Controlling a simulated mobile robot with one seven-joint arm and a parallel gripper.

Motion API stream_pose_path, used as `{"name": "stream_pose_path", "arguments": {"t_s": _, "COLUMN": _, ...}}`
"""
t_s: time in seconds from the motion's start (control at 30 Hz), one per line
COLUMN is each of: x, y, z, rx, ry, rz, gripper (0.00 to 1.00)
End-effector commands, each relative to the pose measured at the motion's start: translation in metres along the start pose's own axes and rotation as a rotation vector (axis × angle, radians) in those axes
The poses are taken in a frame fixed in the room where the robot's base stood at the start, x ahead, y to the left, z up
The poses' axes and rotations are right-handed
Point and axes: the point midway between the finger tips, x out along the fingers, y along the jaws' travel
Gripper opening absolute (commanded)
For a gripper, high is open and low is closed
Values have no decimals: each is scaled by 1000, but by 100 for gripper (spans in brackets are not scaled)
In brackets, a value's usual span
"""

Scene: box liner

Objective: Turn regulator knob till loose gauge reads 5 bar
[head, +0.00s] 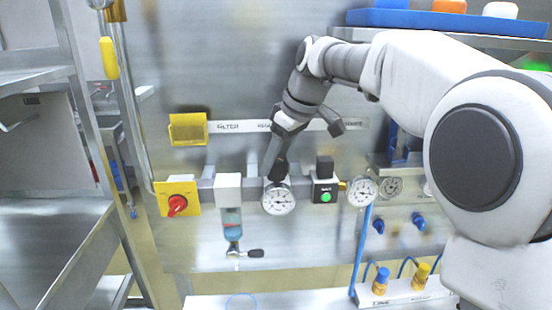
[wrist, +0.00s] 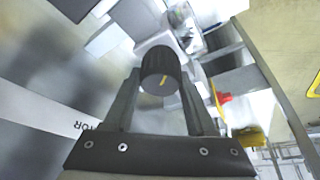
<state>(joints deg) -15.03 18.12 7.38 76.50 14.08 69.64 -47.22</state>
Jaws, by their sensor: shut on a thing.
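The regulator knob (wrist: 160,72) is a black ribbed cylinder with a yellow mark, between my two fingers in the wrist view. My gripper (head: 278,165) is shut on it from above in the head view, where gripper and knob are hard to tell apart. A round white gauge (head: 278,199) sits just below the knob. I cannot tell which is the loose gauge. The dials are too small to read.
A yellow plate with a red knob (head: 177,203) is at left, then a filter bowl (head: 231,221). Right of the regulator is a black block with a green button (head: 325,195). A blue hose (head: 361,250) hangs before the panel. A yellow box (head: 187,129) is above left.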

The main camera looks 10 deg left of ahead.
Motion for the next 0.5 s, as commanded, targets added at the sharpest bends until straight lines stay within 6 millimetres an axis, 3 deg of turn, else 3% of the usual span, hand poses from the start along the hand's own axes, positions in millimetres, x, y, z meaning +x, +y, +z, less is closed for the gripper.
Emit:
{"name": "stream_pose_path", "arguments": {"t_s": 0.13, "x": -1, "y": 0, "z": -1, "rx": 0, "ry": 2, "rz": 2, "gripper": 1}}
{"name": "stream_pose_path", "arguments": {"t_s": 0.17, "x": -1, "y": 0, "z": -1, "rx": 0, "ry": 2, "rz": 2, "gripper": 60}}
{"name": "stream_pose_path", "arguments": {"t_s": 0.3, "x": -1, "y": 0, "z": 0, "rx": 0, "ry": 1, "rz": 2, "gripper": 85}}
{"name": "stream_pose_path", "arguments": {"t_s": 0.5, "x": 0, "y": 0, "z": 0, "rx": 1, "ry": 0, "rz": 1, "gripper": 86}}
